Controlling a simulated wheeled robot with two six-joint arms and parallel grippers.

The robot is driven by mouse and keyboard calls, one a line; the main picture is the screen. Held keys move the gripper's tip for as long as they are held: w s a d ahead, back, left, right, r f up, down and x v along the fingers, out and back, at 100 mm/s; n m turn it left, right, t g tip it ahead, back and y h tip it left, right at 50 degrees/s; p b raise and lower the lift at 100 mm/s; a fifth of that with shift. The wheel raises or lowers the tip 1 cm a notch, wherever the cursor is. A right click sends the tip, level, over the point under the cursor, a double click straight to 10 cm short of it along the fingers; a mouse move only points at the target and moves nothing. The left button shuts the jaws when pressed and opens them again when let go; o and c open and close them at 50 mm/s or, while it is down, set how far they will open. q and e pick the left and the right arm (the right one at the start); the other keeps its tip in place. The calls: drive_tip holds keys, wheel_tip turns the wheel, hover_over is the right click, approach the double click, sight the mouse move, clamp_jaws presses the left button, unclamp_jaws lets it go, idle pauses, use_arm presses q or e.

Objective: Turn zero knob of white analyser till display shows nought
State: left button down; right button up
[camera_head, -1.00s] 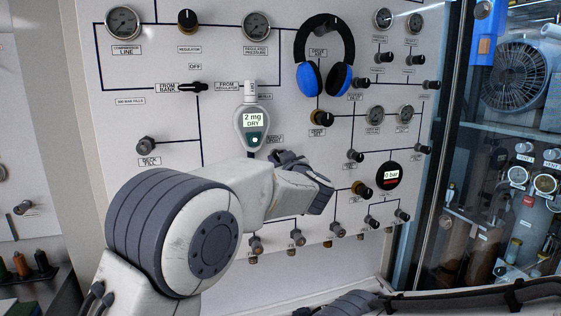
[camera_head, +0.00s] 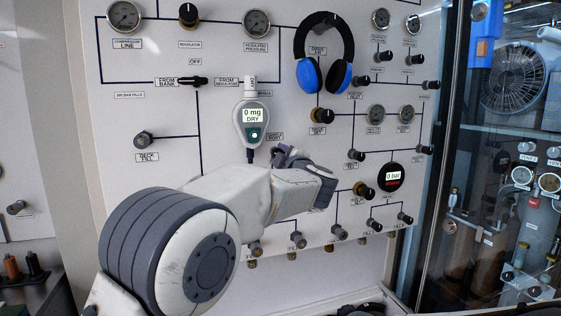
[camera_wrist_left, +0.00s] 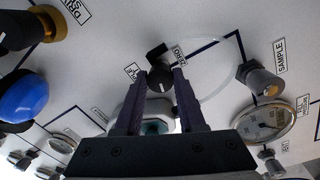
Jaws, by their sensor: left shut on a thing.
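The white analyser (camera_head: 252,128) hangs on the panel in the head view. Its green-edged display (camera_head: 253,116) reads "0 mg DRY". My left gripper (camera_head: 288,157) is just below and right of it. In the left wrist view, the left gripper (camera_wrist_left: 160,84) is shut on a small dark knob (camera_wrist_left: 160,77) with a ZERO label beside it. Part of the pale analyser (camera_wrist_left: 155,124) shows behind the fingers there. The knob is hidden by the gripper in the head view. My right gripper is not in view.
Blue-and-black headphones (camera_head: 338,76) hang above and right of the gripper. A SAMPLE knob (camera_wrist_left: 262,82) and a gauge (camera_wrist_left: 265,121) are right of the fingers in the wrist view. A round "0 bar" display (camera_head: 391,177) sits to the right. A glass cabinet (camera_head: 500,150) stands farther right.

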use_arm(q)
drive_tip(key=shift+f+n, duration=0.15)
drive_tip(key=shift+n, duration=0.45)
drive_tip(key=c, duration=0.5)
unclamp_jaws()
drive_tip(key=b+v, duration=0.3)
drive_tip(key=v, duration=0.7)
drive_tip(key=shift+s, duration=0.25)
drive_tip(key=shift+d, duration=0.1)
idle(0.6)
